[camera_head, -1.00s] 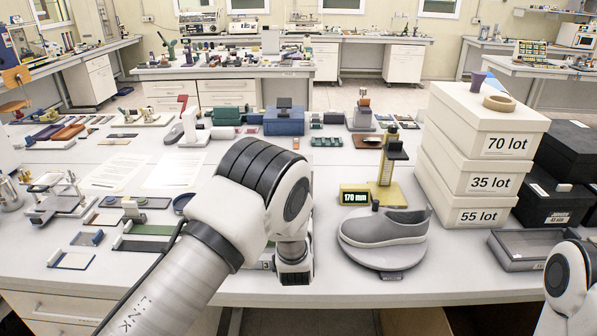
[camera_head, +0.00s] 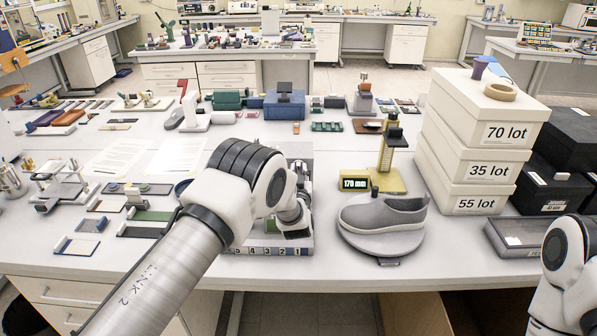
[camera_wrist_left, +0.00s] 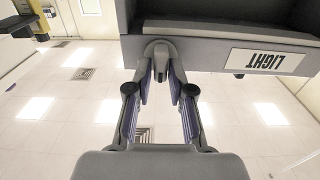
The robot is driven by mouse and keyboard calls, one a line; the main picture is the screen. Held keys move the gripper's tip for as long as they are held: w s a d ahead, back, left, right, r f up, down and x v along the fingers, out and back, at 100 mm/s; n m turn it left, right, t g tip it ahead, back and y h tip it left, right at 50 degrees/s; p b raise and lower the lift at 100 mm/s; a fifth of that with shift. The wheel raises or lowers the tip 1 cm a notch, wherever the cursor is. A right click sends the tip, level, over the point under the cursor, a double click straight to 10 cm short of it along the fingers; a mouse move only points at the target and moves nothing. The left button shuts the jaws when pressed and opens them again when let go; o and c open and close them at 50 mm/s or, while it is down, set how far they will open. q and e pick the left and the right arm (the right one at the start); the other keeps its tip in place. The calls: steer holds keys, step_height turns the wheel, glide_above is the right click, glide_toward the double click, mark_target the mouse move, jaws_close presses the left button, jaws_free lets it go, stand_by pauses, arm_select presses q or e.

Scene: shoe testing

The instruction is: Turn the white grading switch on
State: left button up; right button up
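In the head view my left arm reaches in from the left. Its gripper (camera_head: 292,225) hangs in front of a grey device with a numbered strip (camera_head: 266,251) at the table's front edge, hiding much of it. My right gripper is out of view.
A grey shoe (camera_head: 385,213) sits on a round stand (camera_head: 383,242) right of the device. A gold height gauge (camera_head: 388,178) reads 170 mm. Stacked white boxes (camera_head: 468,168) stand at the right. A green tray (camera_head: 145,224) lies to the left.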

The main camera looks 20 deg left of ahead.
arm_select(q)
jaws_close()
steer(key=shift+f, duration=0.1)
steer(key=shift+f+m+b, duration=0.1)
steer(key=shift+m+b, duration=0.5)
steer(key=shift+b, duration=0.3)
steer(key=m+b, duration=0.3)
steer(key=shift+f, duration=0.1)
steer(key=m+b, duration=0.3)
steer(key=m, duration=0.1)
steer(key=shift+d+m, duration=0.1)
steer(key=shift+m, duration=0.2)
steer(key=m+b, duration=0.2)
steer(key=m, duration=0.2)
steer(key=shift+m, duration=0.3)
steer(key=shift+w+r+m+b, duration=0.15)
steer(key=shift+m+b, duration=0.25)
steer(key=shift+m, duration=1.9)
steer(key=shift+r, duration=0.1)
